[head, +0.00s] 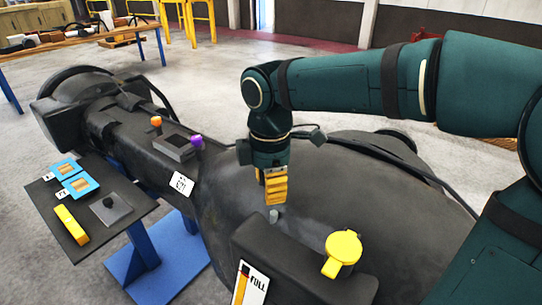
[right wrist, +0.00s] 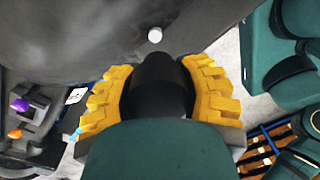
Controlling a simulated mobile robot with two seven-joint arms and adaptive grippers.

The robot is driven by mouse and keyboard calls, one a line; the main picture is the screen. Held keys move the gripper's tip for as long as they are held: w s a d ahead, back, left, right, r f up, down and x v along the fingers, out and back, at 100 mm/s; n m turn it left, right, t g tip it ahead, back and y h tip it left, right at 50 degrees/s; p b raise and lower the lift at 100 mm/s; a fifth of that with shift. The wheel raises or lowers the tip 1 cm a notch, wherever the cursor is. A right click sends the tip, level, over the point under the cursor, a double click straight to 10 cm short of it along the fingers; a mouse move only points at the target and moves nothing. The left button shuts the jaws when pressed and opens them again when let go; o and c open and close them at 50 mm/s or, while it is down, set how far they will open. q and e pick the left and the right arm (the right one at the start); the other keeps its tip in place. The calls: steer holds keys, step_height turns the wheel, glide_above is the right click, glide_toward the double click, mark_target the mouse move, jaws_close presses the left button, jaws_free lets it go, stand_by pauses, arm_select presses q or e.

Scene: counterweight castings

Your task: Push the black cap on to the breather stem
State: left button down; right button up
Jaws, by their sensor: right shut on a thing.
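My right gripper (head: 275,192) comes down from above with its yellow fingers shut. In the right wrist view the gripper (right wrist: 158,95) has its two yellow fingers on either side of a black rounded thing, the black cap (right wrist: 156,72). The cap cannot be made out in the head view. The breather stem (head: 273,215), a short grey stub, stands up from the dark casting just below the fingertips. It also shows as a pale round end in the right wrist view (right wrist: 155,35), apart from the cap. My left gripper is not in view.
The large dark casting (head: 355,190) fills the middle. A yellow filler cap (head: 343,248) and a FULL gauge label (head: 250,285) are close in front. Orange (head: 156,122) and purple (head: 196,141) knobs stand to the left. A side tray (head: 105,232) holds small parts.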

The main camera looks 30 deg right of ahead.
mark_target(271, 213)
steer(key=shift+w+d+r, duration=0.25)
steer(key=shift+r, duration=0.2)
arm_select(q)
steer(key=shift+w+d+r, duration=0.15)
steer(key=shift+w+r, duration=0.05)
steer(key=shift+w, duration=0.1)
arm_select(e)
steer(key=shift+s, duration=0.15)
steer(key=shift+a, duration=0.1)
